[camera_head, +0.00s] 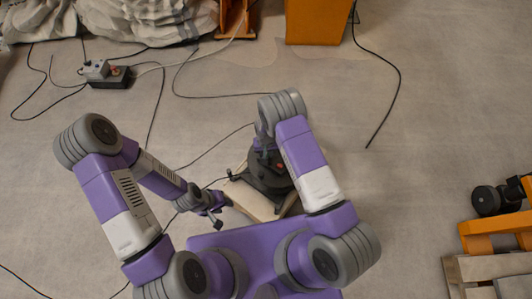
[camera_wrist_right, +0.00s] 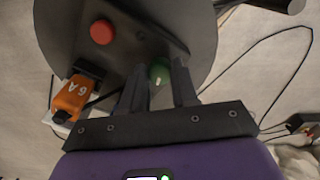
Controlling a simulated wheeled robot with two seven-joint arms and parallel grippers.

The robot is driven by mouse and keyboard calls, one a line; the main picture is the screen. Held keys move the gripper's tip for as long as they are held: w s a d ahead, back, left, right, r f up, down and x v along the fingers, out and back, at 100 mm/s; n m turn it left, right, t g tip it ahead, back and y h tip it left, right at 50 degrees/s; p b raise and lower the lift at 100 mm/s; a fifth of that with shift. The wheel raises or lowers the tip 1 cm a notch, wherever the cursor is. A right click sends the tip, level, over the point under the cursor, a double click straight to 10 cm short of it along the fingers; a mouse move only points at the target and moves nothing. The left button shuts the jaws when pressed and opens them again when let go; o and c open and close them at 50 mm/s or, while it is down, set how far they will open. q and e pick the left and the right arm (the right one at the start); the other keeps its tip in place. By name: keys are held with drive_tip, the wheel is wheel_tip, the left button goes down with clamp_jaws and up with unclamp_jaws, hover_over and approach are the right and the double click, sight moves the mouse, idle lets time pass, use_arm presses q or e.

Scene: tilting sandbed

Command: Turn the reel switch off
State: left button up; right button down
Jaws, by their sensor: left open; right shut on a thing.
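The cable reel (camera_head: 267,174) is dark and stands on a pale wooden board (camera_head: 250,203) in front of me. In the right wrist view its round dark face (camera_wrist_right: 150,25) carries a red round button (camera_wrist_right: 102,32) and an orange plug (camera_wrist_right: 72,97) marked 6A. My right gripper (camera_wrist_right: 157,78) is at the reel face, its two fingers closed on a green round part (camera_wrist_right: 160,70) between them. That part is partly hidden, and I cannot tell its setting. In the head view my right arm covers this gripper. My left gripper (camera_head: 212,208) is open and empty, left of the board.
A grey socket box (camera_head: 105,73) with plugs lies at the back left. Black cables cross the floor there and beside the reel. An orange box (camera_head: 318,22) stands at the back. Wooden pallets (camera_head: 490,268) and orange parts are at the right. The floor right of the reel is clear.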

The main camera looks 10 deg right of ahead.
drive_tip(key=n+b, duration=0.1)
drive_tip(key=n, duration=0.3)
drive_tip(key=shift+n, duration=0.3)
drive_tip(key=shift+n+b, duration=0.65)
drive_tip(key=shift+n, duration=1.65)
drive_tip(key=c, duration=0.8)
unclamp_jaws()
drive_tip(key=shift+c, duration=0.2)
wheel_tip(320, 180, up, 8)
drive_tip(key=p, duration=0.2)
drive_tip(key=shift+f+p, duration=0.15)
drive_tip(key=shift+p, duration=0.15)
